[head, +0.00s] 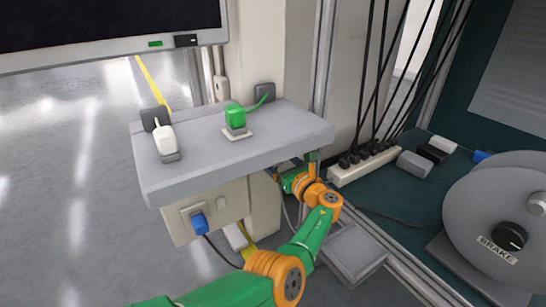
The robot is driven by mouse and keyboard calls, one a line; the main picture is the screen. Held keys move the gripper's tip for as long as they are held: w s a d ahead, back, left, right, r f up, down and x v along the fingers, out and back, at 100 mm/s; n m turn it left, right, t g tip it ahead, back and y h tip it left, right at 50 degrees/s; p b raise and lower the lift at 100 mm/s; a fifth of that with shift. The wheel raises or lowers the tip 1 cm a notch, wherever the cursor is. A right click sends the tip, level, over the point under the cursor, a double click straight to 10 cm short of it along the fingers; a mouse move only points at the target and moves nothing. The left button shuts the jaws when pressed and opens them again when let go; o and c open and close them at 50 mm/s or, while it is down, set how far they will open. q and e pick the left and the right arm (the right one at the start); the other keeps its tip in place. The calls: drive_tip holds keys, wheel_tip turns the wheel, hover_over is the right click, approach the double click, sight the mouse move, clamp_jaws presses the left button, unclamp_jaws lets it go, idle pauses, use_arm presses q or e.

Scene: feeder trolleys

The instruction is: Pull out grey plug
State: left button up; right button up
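My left arm comes in from the lower left. Its gripper (297,180) is at the right side of the box under the grey shelf, partly hidden by the shelf edge and its own wrist. I cannot tell whether its fingers are open or shut, or whether they touch anything. No plug that is clearly the grey one shows at the gripper. A thin grey cable (287,213) hangs just below it. A grey block (413,164) that may be a plug lies loose on the dark green bench at the right. My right gripper is not in view.
The shelf (200,178) carries a white plug (164,138) and a green plug (235,115). A blue plug (199,224) sits in the box front. A power strip (362,167) with black cables and a grey reel (500,220) stand right. Open floor lies left.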

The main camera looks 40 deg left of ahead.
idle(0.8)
use_arm(q)
clamp_jaws()
drive_tip(key=p+v, duration=0.3)
drive_tip(key=v, duration=0.3)
idle(1.2)
